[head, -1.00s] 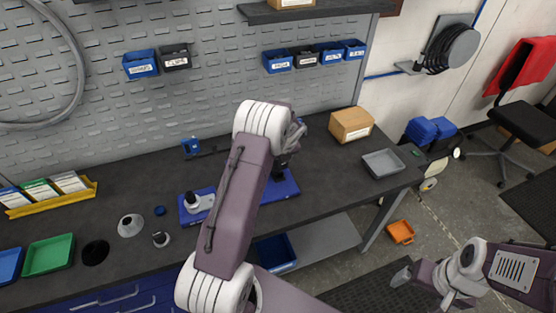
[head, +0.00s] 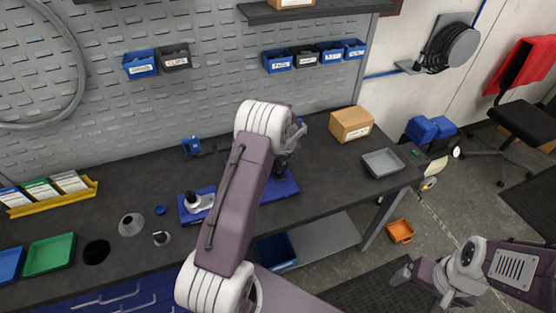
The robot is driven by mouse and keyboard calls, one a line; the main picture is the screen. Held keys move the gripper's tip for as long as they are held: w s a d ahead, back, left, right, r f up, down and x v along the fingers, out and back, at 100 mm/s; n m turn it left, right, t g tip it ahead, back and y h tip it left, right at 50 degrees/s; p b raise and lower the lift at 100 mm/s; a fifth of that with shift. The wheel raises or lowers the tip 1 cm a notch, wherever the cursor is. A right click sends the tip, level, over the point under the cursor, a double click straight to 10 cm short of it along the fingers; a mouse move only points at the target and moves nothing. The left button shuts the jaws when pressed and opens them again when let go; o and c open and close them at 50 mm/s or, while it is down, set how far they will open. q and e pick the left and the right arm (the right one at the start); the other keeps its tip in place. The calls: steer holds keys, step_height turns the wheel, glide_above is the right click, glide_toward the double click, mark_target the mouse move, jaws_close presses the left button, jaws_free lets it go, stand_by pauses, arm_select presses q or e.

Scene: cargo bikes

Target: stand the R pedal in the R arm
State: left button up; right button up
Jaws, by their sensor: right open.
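A grey-white upright fitting with a dark top (head: 195,201) stands on the board's left part. I cannot make out which pieces are the R pedal and the R arm; labels are unreadable or hidden.
A pale cone-shaped piece (head: 131,224), a black disc (head: 96,252), a small ring (head: 161,238) and a blue cap (head: 159,210) lie left. A cardboard box (head: 351,124) and a grey tray (head: 400,162) occupy the bench's right end. A pegboard (head: 215,90) rises behind.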

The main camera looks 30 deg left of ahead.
arm_select(q)
steer(key=shift+f, duration=0.3)
stand_by(0.4)
steer(key=o, duration=1.6)
steer(key=shift+r, duration=0.1)
steer(key=b+v, duration=0.1)
steer(key=v, duration=0.8)
